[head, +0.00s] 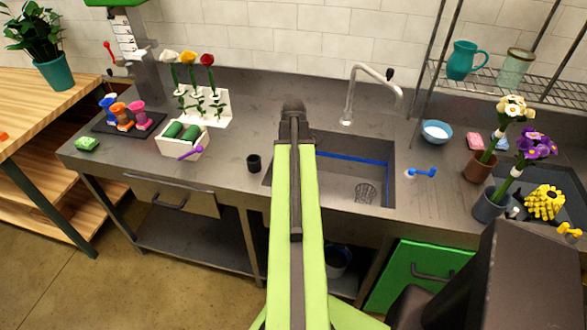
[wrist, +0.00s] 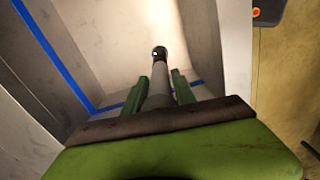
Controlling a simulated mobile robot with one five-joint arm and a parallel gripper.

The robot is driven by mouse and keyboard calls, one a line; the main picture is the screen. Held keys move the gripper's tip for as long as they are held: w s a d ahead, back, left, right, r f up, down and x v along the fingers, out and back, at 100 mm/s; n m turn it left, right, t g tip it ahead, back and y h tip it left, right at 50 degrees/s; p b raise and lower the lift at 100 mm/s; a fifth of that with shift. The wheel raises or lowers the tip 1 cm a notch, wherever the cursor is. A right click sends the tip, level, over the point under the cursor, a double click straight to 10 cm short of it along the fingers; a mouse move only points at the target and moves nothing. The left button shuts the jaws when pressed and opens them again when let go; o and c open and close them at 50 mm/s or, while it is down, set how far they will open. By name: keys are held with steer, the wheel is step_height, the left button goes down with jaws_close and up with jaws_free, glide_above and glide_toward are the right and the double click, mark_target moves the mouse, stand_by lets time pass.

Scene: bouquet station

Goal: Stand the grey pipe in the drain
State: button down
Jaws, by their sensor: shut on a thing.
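In the wrist view, my gripper (wrist: 160,78) has its two green fingers shut on the grey pipe (wrist: 159,92). The pipe points away from the wrist, down into the sink (wrist: 115,40). A small dark round shape with a bright spot is at the pipe's far end. I cannot tell whether it is the pipe's end or the drain, or whether they touch. In the head view, my raised arm covers the left part of the sink (head: 345,170), and the gripper, pipe and drain are hidden behind it.
A wire strainer (head: 366,193) is in the sink's right part. A black cup (head: 254,163) stands on the counter left of the sink. A tap (head: 347,100) rises behind it.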

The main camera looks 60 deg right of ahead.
steer(key=shift+f+b, duration=3.8)
steer(key=shift+f, duration=0.35)
steer(key=shift+f+b, duration=0.95)
steer(key=shift+f, duration=0.15)
steer(key=shift+f+b, duration=0.65)
steer(key=shift+b, duration=0.15)
steer(key=c, duration=0.9)
jaws_free()
steer(key=shift+r, duration=0.1)
